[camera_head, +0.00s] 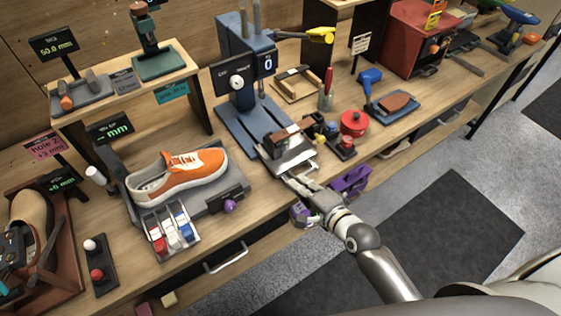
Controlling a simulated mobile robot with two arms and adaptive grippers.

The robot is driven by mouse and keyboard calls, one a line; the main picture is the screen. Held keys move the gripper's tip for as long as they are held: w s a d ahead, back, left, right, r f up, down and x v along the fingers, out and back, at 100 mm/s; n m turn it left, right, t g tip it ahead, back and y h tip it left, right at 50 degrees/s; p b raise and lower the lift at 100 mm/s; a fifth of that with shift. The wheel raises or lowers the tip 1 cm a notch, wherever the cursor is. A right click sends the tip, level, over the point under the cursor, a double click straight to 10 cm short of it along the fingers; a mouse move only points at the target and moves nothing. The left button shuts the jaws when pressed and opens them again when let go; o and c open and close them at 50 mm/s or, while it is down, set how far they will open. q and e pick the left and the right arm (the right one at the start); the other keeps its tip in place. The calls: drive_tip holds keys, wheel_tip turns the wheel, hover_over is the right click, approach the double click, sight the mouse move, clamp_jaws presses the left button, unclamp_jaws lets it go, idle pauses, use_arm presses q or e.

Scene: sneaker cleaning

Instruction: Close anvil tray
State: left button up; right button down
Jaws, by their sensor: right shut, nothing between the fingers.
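The anvil tray (294,160) appears to be the pale metal plate at the front foot of the blue press (246,75). It juts toward the bench's front edge, with a brown block (283,140) above it. My right gripper (291,181) is shut and empty, its fingertips close to the tray's front edge. Whether they touch it I cannot tell. The hand partly covers the bench edge there. My left gripper does not show.
An orange sneaker (190,175) rests on a grey stand left of the press. A red pot (354,123) and a purple holder (350,181) are to the right. A drawer handle (226,258) sticks out below the bench. Open floor lies in front.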

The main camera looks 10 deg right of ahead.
sight(274, 159)
drive_tip(key=x, duration=0.3)
drive_tip(key=p+x, duration=0.1)
drive_tip(key=x, duration=0.2)
drive_tip(key=r+x, duration=0.1)
drive_tip(key=x, duration=0.2)
drive_tip(key=shift+w+a+f+p, duration=0.1)
drive_tip(key=shift+w+a+p, duration=0.1)
drive_tip(key=shift+w+p, duration=0.25)
drive_tip(key=w+a+b, duration=0.1)
drive_tip(key=w, duration=0.2)
drive_tip(key=w+a+b, duration=0.1)
drive_tip(key=w+b, duration=0.1)
drive_tip(key=w, duration=0.2)
drive_tip(key=w+a+b, duration=0.1)
drive_tip(key=w+a, duration=0.1)
drive_tip(key=w, duration=0.2)
drive_tip(key=shift+w+f, duration=0.1)
drive_tip(key=shift+w, duration=0.05)
drive_tip(key=shift+w+a+b, duration=0.15)
drive_tip(key=shift+w+b, duration=0.15)
drive_tip(key=shift+r, duration=0.3)
